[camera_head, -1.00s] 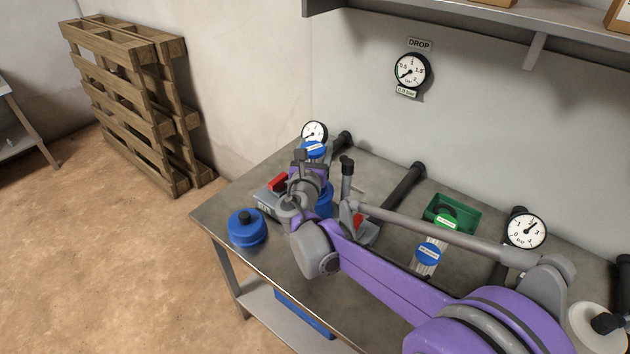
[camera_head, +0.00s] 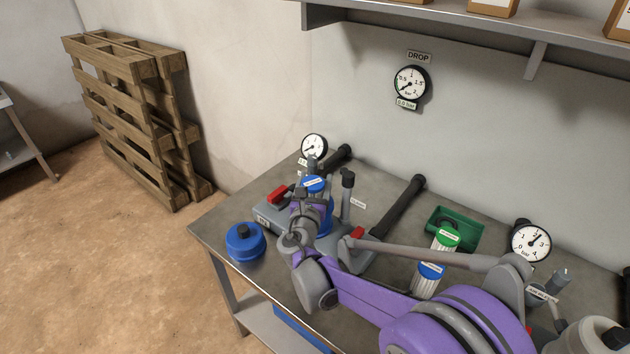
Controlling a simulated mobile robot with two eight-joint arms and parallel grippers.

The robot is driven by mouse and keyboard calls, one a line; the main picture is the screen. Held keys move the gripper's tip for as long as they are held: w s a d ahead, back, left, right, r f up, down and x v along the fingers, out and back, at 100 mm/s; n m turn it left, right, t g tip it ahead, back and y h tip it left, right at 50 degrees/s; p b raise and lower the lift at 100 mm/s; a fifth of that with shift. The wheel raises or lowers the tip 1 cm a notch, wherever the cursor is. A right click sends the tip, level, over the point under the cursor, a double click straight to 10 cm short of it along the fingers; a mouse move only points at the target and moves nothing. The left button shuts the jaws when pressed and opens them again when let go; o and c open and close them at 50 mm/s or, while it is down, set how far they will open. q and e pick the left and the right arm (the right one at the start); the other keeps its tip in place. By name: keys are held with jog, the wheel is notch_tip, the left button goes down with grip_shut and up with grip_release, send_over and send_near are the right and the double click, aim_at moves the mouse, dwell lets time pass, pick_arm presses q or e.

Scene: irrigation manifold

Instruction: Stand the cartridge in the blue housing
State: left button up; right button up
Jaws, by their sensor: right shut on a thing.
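My right gripper (camera_head: 309,194) is shut on a cartridge with a blue labelled cap (camera_head: 314,183). The cartridge is about upright, with its cap just above the blue housing (camera_head: 326,222) on the bench. My gripper and wrist hide most of the cartridge body and the front of the housing, so I cannot tell how far its lower end is inside. A blue lid with a dark knob (camera_head: 245,243) lies on the bench to the left. My left gripper is not in view.
Dark pipes (camera_head: 398,208), a red-handled part (camera_head: 277,193) and gauges (camera_head: 530,243) crowd the bench (camera_head: 217,217). The bench's left edge is close.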

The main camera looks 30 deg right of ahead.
jog(key=shift+f, duration=0.3)
jog(key=o, duration=1.5)
jog(key=shift+r, duration=0.3)
jog(key=shift+r+p, duration=0.5)
jog(key=v, duration=1.2)
jog(key=shift+f, duration=0.1)
jog(key=shift+s+d, duration=0.1)
